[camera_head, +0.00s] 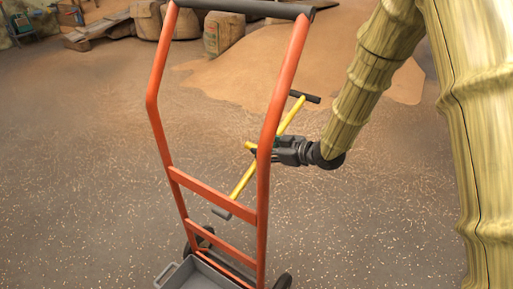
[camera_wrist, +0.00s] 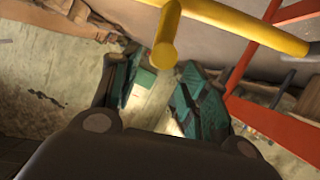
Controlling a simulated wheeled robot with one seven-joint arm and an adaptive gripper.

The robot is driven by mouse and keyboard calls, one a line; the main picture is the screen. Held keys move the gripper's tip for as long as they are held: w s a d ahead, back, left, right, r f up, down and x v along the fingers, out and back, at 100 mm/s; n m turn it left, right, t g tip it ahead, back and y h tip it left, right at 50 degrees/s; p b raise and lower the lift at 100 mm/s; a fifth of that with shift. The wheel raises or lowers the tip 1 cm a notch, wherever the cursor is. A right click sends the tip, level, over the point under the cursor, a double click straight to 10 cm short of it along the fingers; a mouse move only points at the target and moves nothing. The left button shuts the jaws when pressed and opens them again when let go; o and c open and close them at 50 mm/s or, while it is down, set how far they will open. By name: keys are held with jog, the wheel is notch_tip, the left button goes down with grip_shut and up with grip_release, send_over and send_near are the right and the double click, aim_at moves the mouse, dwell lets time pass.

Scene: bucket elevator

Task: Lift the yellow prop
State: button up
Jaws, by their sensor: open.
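The yellow prop (camera_head: 241,181) is a slanted yellow bar with dark ends, seen behind the orange frame in the head view. A short yellow peg sticks out from its middle. In the wrist view the prop (camera_wrist: 245,25) crosses the top right, and its peg points toward the camera, its round end just above the gap between my fingertips. My gripper (camera_head: 257,151) is beside the middle of the bar, partly hidden by an orange upright. In the wrist view my gripper's teal fingers (camera_wrist: 160,85) are spread and empty. Contact with the peg cannot be told.
An orange hand truck (camera_head: 212,192) with a grey tray (camera_head: 192,279) at its foot stands in front of the prop. Its upright is close to my gripper. Sacks (camera_head: 222,33) and a heap of brown material (camera_head: 290,65) lie behind. The speckled floor around is clear.

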jog(key=v, duration=0.7)
jog(key=shift+s, duration=0.1)
jog(key=s+d+f+m+g+h, duration=0.1)
jog(key=s+d+f+m+h, duration=0.2)
jog(key=f, duration=0.5)
jog(key=s+d+f+m+h, duration=0.1)
jog(key=s+d+f+m, duration=0.1)
jog(key=s+f, duration=0.5)
jog(key=s+d+f+m+g+h, duration=0.1)
jog(key=s+d+f+m+h, duration=0.15)
jog(key=f, duration=0.75)
jog(key=s+d+f+m+g+h, duration=0.1)
jog(key=s+d+f+m+g, duration=0.2)
jog(key=s, duration=0.7)
jog(key=s+d+f+m+g+h, duration=0.1)
jog(key=s+d+f+h, duration=0.15)
jog(key=s+f, duration=0.5)
jog(key=s+d+f+m+g+h, duration=0.1)
jog(key=s+d+f+m+g, duration=0.15)
jog(key=s, duration=0.85)
notch_tip(320, 180, up, 21)
jog(key=p, duration=2.1)
jog(key=shift+d, duration=0.25)
